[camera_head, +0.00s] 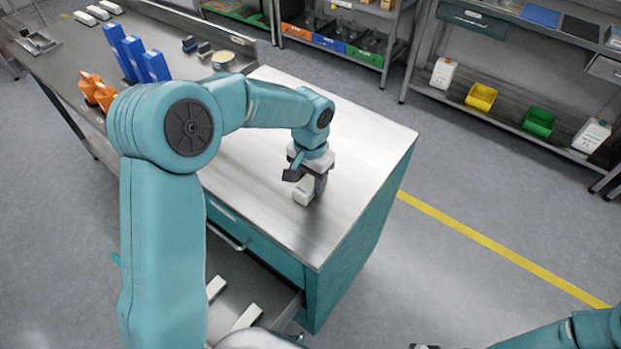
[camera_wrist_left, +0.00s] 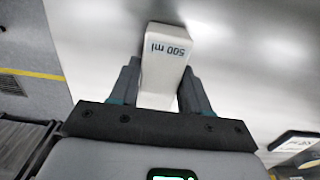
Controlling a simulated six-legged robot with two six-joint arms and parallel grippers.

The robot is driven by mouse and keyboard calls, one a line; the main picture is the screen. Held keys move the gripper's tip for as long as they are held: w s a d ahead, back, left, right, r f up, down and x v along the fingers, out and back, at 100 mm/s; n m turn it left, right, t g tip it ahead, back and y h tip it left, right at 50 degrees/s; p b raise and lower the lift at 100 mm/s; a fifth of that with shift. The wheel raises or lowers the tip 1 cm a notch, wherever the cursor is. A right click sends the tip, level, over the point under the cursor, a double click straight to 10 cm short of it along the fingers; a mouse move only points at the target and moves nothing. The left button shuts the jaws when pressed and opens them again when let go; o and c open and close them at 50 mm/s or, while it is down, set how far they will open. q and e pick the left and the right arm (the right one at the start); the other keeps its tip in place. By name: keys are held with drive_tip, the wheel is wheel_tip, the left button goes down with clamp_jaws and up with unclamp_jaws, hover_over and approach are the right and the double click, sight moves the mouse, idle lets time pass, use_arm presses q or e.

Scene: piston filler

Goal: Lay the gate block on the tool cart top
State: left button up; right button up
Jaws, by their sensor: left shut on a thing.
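The gate block (camera_head: 304,191) is a white block marked "500 ml", seen close up in the left wrist view (camera_wrist_left: 164,62). My left gripper (camera_head: 310,184) is shut on it, with one dark finger on each side in the wrist view (camera_wrist_left: 155,90). The block is low over the bare metal tool cart top (camera_head: 366,140); I cannot tell whether it touches. The cart is teal, with an open drawer (camera_head: 290,300) at its front holding white blocks (camera_head: 247,317). My right arm enters at the bottom right; its jaws are not clear.
A workbench (camera_head: 60,60) at the upper left holds blue blocks (camera_head: 157,66), orange parts (camera_head: 92,86) and white blocks (camera_head: 97,12). Shelves with bins (camera_head: 480,97) stand at the back right. The cart top is clear around the block.

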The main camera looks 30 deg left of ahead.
sight(311, 180)
use_arm(q)
drive_tip(key=shift+d+f, duration=0.1)
drive_tip(key=shift+f, duration=0.15)
drive_tip(key=o, duration=1.1)
drive_tip(key=shift+r, duration=0.45)
wheel_tip(311, 180, up, 12)
drive_tip(key=shift+f, duration=0.25)
